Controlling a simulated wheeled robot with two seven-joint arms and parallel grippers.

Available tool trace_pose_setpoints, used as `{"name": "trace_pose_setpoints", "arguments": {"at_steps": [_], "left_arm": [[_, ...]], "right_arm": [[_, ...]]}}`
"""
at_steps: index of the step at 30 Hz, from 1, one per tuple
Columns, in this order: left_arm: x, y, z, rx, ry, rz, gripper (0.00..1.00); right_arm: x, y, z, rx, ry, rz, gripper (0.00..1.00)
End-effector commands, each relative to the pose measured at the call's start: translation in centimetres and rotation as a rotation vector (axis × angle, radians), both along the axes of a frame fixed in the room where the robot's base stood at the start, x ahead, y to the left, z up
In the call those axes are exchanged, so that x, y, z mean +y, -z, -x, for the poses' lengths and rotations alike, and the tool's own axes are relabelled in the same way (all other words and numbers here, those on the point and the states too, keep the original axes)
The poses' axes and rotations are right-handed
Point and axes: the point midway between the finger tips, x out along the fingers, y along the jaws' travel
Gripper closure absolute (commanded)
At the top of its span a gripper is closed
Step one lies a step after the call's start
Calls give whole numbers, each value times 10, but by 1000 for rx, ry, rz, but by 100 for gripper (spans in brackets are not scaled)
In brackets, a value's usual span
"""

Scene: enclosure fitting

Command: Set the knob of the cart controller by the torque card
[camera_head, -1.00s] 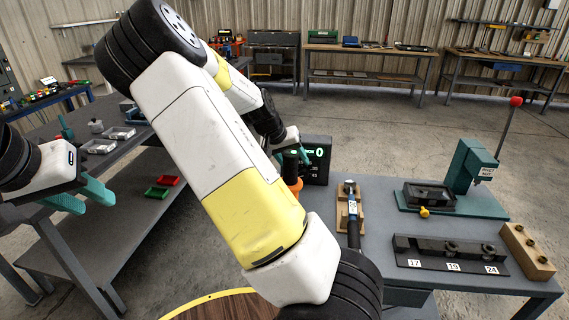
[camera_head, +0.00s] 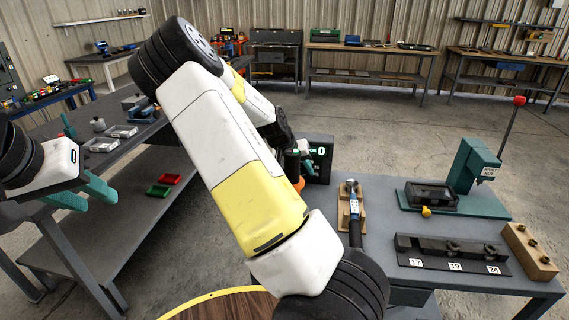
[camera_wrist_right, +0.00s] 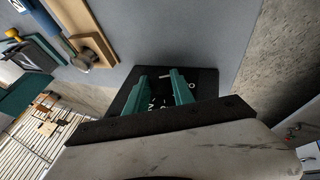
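The cart controller is a black box (camera_head: 321,172) with a lit green display, at the left end of the right-hand table; my right arm partly covers it. My right gripper (camera_head: 304,163) is at its front left in the head view. In the right wrist view its two teal fingers (camera_wrist_right: 163,91) are spread apart with nothing between them, in front of the controller's dark face (camera_wrist_right: 205,82). White markings show there, but I cannot make out the knob. I cannot identify the torque card. My left gripper (camera_head: 84,195) is open and empty, at the left.
A torque wrench (camera_head: 354,212) lies on a wooden holder near the controller. A teal rivet press (camera_head: 472,165), a black rack labelled 17, 19 and 24 (camera_head: 450,262) and a wooden block (camera_head: 529,250) stand further right. A round wooden top (camera_head: 225,307) is in front.

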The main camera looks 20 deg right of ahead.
Motion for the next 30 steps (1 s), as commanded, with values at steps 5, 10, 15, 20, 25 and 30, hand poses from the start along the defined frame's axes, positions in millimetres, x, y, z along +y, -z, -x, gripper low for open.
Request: {"name": "trace_pose_setpoints", "arguments": {"at_steps": [5, 10, 15, 20, 25, 30], "left_arm": [[0, 0, 0, 0, 0, 0, 64], [0, 0, 0, 0, 0, 0, 64], [0, 0, 0, 0, 0, 0, 64], [0, 0, 0, 0, 0, 0, 64], [0, 0, 0, 0, 0, 0, 64], [0, 0, 0, 0, 0, 0, 64]], "right_arm": [[0, 0, 0, -2, 1, -3, 100], [-1, -1, 0, -17, 3, -29, 100], [-2, -2, 1, -57, 5, -91, 100], [-4, -3, 2, -106, 7, -170, 100], [-6, -3, 4, -156, 7, -251, 100], [-8, -3, 4, -199, 6, -320, 100]]}}
